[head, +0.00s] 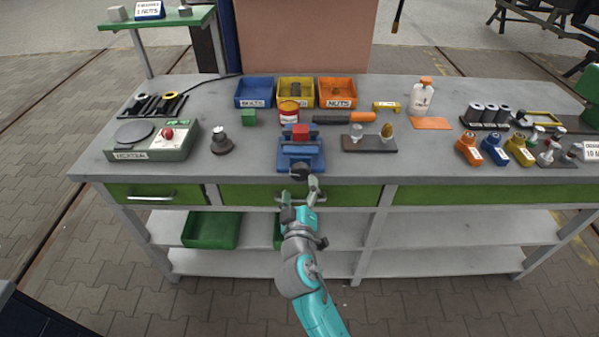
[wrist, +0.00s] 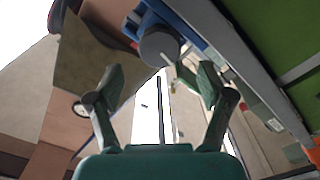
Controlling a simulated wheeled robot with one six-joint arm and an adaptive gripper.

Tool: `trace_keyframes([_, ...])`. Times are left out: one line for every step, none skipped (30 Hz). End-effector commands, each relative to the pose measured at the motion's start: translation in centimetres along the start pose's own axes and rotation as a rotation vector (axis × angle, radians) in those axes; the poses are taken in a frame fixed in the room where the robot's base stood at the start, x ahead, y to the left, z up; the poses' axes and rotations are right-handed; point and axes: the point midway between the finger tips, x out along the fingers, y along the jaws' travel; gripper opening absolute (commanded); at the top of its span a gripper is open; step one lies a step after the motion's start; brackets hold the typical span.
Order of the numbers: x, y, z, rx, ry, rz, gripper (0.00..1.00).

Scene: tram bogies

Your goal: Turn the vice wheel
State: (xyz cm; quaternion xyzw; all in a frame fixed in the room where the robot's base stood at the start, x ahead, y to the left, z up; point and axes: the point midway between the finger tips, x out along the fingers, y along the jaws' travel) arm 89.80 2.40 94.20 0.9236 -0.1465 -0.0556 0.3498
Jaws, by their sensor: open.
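The blue vice (head: 301,152) stands near the front edge of the grey workbench, with a red block (head: 300,132) at its top. Its dark round wheel (head: 300,170) faces me at the bench's front edge. My gripper (head: 302,192) is just in front of and below the wheel. In the wrist view the wheel (wrist: 159,46) shows at the top centre, beyond the fingertips, with part of the blue vice (wrist: 190,22) behind it. My gripper (wrist: 153,80) is open and empty there. I cannot tell whether a fingertip touches the wheel.
Blue, yellow and orange bins (head: 295,92) stand at the back of the bench (head: 240,170). A red-labelled can (head: 289,112) and an orange-handled tool (head: 345,118) are behind the vice. Green drawers (head: 420,195) with handles lie under the bench top, close to my gripper.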

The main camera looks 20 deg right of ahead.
Motion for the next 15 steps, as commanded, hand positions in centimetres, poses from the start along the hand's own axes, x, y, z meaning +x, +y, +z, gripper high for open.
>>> trace_keyframes([1.0, 0.1, -0.1, 0.002, 0.0, 0.002, 0.8])
trace_keyframes([1.6, 0.1, 0.0, 0.002, -0.001, 0.002, 0.8])
trace_keyframes([2.3, 0.1, 0.0, 0.002, -0.001, 0.002, 0.8])
trace_keyframes([2.8, 0.1, -0.1, 0.002, -0.001, 0.002, 0.8])
trace_keyframes([3.2, 0.1, 0.0, 0.002, -0.001, 0.001, 0.8])
trace_keyframes([3.8, 0.1, 0.0, 0.002, 0.0, 0.001, 0.8])
trace_keyframes([4.2, 0.1, -0.1, 0.002, 0.0, 0.002, 0.8])
trace_keyframes([4.6, 0.1, 0.0, 0.001, 0.0, 0.001, 0.8])
trace_keyframes([5.0, 0.0, 0.0, 0.001, -0.001, 0.001, 0.8])
trace_keyframes([5.3, 0.1, 0.0, 0.001, 0.0, 0.001, 0.8])
trace_keyframes([5.5, 0.1, 0.0, 0.001, 0.0, 0.001, 0.8])
trace_keyframes([5.8, 0.0, 0.0, 0.001, 0.0, 0.0, 0.8])
trace_keyframes([5.9, 0.0, 0.0, 0.001, 0.0, 0.0, 0.8])
trace_keyframes([6.0, 0.0, 0.0, 0.001, 0.0, 0.0, 0.8])
trace_keyframes([6.2, 0.0, 0.0, 0.002, 0.0, -0.001, 0.8])
